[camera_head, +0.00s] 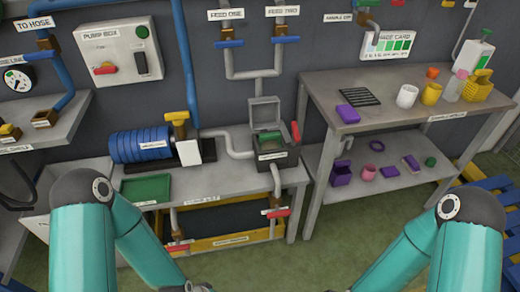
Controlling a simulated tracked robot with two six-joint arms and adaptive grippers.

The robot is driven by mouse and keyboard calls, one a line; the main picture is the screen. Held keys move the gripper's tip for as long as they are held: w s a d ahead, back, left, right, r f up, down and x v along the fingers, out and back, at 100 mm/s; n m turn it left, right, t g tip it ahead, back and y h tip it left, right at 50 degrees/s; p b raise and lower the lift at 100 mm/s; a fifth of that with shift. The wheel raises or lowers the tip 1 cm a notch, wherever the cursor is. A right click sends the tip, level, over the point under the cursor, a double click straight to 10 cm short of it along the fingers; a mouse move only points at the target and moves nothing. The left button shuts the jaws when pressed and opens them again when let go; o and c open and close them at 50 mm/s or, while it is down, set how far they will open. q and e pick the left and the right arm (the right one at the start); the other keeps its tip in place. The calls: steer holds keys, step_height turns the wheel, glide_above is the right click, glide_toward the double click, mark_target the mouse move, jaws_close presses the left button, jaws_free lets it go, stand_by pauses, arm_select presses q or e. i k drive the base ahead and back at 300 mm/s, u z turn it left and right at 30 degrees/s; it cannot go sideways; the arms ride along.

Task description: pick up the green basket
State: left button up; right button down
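I cannot make out a clear green basket. A flat green tray (147,188) lies at the left end of the low bench. A small green item (430,162) sits at the right of the lower shelf of the right-hand table; it is too small to tell its shape. A yellow basket (478,85) stands on that table's top, and a purple basket-like container (342,173) stands on its lower shelf. My two teal arms come in at the bottom left and bottom right and run out of the lower edge. Neither gripper's fingers show.
The low bench (222,180) carries a blue cylinder (140,145), a yellow-handled valve and a dark open box (272,150). The right-hand table (345,128) holds several cups and a dark grille (359,97). Green floor (300,262) is clear between my arms. Blue slats stand at the right.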

mark_target(269, 146)
steer(key=u, duration=0.05)
steer(key=i, duration=1)
steer(key=z, duration=0.2)
steer(key=k, duration=1.05)
steer(key=u, duration=0.35)
steer(key=i, duration=1.15)
steer(key=z, duration=0.05)
